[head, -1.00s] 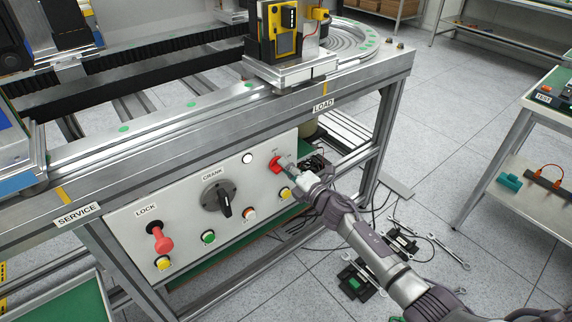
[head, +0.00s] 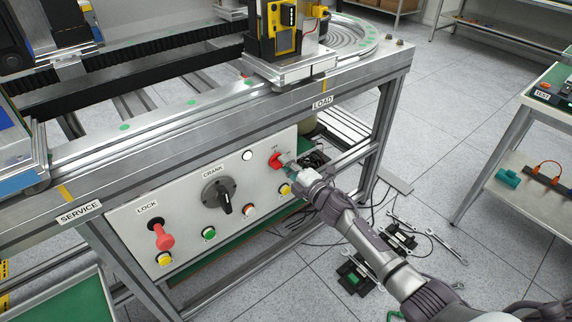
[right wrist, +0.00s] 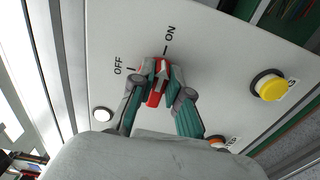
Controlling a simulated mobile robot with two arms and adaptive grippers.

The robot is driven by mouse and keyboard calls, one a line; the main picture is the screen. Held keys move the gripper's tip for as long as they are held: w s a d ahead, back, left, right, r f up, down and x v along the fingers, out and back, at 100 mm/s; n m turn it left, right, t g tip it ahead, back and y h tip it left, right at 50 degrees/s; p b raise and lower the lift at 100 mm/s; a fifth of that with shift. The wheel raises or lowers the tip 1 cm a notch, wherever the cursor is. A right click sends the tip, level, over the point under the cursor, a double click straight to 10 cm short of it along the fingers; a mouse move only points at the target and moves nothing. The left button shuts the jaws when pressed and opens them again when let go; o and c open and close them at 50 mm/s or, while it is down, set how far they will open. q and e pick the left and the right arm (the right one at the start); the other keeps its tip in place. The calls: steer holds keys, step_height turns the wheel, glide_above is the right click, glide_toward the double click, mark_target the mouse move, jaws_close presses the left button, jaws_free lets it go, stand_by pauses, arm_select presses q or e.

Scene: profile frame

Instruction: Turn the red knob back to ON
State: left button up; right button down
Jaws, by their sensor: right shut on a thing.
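The red knob (head: 275,161) is at the right end of the white panel (head: 182,237). In the right wrist view the red knob (right wrist: 154,98) has a white pointer that lines up closely with the ON mark, away from the OFF mark at its left. My right gripper (head: 287,163) reaches the knob from the right. In the right wrist view my right gripper (right wrist: 158,88) has its teal-padded fingers on both sides of the knob's handle, shut on it. My left gripper is not in view.
The panel also carries a red LOCK handle (head: 163,237), a black CRANK knob (head: 224,202) and several coloured buttons. A yellow button (right wrist: 270,87) lies right of the knob in the wrist view. Tools and cables lie on the floor below my arm.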

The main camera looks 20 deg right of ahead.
steer(key=c, duration=1.1)
jaws_free()
steer(key=shift+c, duration=0.2)
steer(key=shift+s, duration=0.1)
steer(key=v, duration=1.2)
